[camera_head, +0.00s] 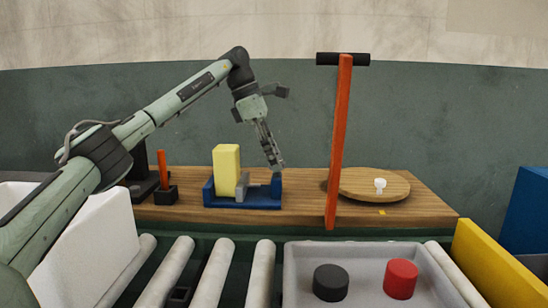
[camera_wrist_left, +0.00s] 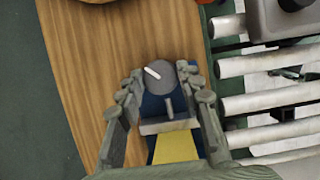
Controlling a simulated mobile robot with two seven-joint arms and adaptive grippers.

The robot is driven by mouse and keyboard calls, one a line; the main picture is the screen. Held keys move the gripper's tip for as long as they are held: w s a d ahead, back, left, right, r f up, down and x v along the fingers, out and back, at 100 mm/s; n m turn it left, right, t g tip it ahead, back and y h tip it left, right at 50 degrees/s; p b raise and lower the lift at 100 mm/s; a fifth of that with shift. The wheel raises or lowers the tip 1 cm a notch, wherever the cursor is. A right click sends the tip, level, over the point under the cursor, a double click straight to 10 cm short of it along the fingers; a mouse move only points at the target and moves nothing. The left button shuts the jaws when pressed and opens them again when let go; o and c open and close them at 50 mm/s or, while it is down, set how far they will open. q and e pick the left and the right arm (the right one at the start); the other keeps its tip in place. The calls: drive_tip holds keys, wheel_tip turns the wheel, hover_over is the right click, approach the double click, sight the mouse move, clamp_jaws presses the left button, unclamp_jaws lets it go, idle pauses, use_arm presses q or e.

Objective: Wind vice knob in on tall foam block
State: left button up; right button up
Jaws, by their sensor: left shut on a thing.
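The tall yellow foam block (camera_head: 227,170) stands upright in the blue vice (camera_head: 232,203) on the wooden board, beside the grey jaw plate (camera_head: 242,186). In the left wrist view the foam block (camera_wrist_left: 176,147) shows below the jaw plate (camera_wrist_left: 168,125). The round grey vice knob (camera_wrist_left: 163,82) has a white mark pointing to the upper left. My left gripper (camera_head: 278,168) reaches down to the vice's right end. In the wrist view its fingertips (camera_wrist_left: 161,73) are on both sides of the knob, shut on it. My right gripper is not in view.
An orange lever with a black crossbar (camera_head: 342,130) stands right of the vice. Beyond it is a round wooden disc (camera_head: 360,187) with a white knob. A grey tray (camera_head: 357,252) holds black and red cylinders in front. A small orange-handled device (camera_head: 164,178) stands left.

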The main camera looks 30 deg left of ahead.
use_arm(q)
drive_tip(key=shift+m, duration=0.6)
drive_tip(key=shift+g, duration=0.3)
drive_tip(key=o, duration=1.1)
drive_tip(key=shift+o, duration=0.2)
drive_tip(key=v, duration=1.2)
